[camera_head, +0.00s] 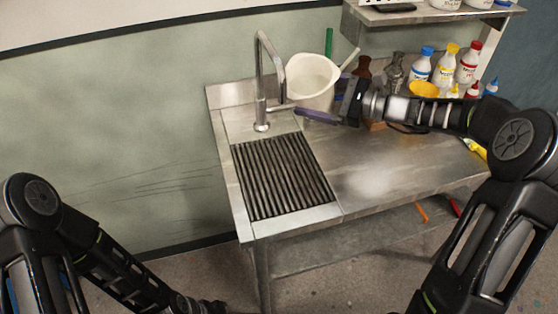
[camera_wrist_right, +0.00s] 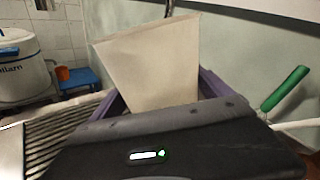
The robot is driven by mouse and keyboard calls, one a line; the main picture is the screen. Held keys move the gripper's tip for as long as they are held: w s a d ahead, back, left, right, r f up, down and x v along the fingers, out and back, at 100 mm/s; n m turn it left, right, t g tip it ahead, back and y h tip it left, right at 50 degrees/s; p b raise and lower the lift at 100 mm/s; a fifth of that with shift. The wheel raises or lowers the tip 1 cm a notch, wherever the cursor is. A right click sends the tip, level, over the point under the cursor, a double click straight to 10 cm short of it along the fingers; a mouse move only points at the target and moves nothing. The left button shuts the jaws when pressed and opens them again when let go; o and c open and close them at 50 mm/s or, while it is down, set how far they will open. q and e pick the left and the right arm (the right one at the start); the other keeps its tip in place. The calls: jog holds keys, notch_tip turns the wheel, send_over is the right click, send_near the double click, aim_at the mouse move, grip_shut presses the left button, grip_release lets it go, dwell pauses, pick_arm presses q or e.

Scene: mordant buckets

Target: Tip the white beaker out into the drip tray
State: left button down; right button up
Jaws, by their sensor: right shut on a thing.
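The white beaker (camera_head: 312,75) is beside the tap, above the back of the bench, its wide mouth facing up and roughly upright. Its tapered wall also shows in the wrist view (camera_wrist_right: 150,65), between purple fingers. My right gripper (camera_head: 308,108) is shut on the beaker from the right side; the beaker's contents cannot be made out. The drip tray (camera_head: 283,175), a dark ribbed grid, is set in the bench in front and to the left of the beaker. My left arm is at the lower left and its fingers do not show.
The metal tap (camera_head: 261,85) stands close to the beaker's left, behind the tray. Several bottles (camera_head: 420,65) and a yellow bowl (camera_head: 423,89) stand at the back right, under a shelf (camera_head: 430,14). The bench top (camera_head: 375,180) right of the tray is clear.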

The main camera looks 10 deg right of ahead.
jog(key=shift+s+a+n+b, duration=0.15)
jog(key=shift+a+n+b, duration=0.1)
jog(key=shift+n+b, duration=0.3)
jog(key=shift+s+a+f+n+h+b, duration=0.2)
jog(key=shift+f+n+b, duration=0.2)
jog(key=shift+b, duration=0.4)
jog(key=shift+s+a+f+n+h+b, duration=0.1)
jog(key=shift+a+f+n+b, duration=0.15)
jog(key=shift+f+b, duration=0.4)
jog(key=shift+s+n+h+b, duration=0.1)
jog(key=shift+n+h+b, duration=0.6)
jog(key=shift+n+b, duration=1.3)
dwell(4.0)
